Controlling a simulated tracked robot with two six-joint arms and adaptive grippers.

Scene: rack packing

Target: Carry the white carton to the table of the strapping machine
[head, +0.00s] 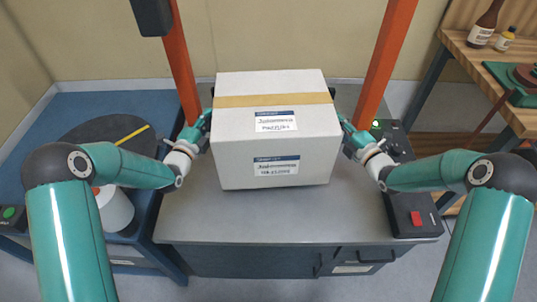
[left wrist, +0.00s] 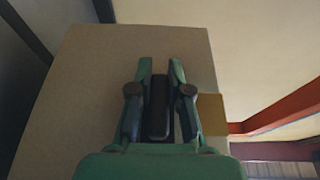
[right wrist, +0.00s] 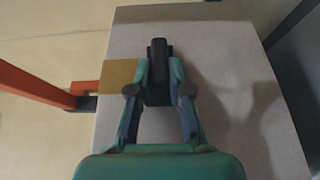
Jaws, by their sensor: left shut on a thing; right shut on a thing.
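The white carton (head: 275,135) has a tan tape band and two labels. It is upright over the grey table of the strapping machine (head: 190,215), between its orange posts; I cannot tell whether its bottom touches the table. My left gripper (head: 205,122) is shut on a dark grip on the carton's left side, seen in the left wrist view (left wrist: 160,70). My right gripper (head: 347,126) is shut on a matching dark grip on the right side, seen in the right wrist view (right wrist: 158,65). The carton's far side and bottom are hidden.
Orange posts (head: 180,62) and (head: 387,60) stand close on both sides of the carton. A control box with a red button (head: 416,218) is at the table's right edge. A blue table (head: 75,108) is at left, a wooden bench (head: 460,45) at right. The table front is clear.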

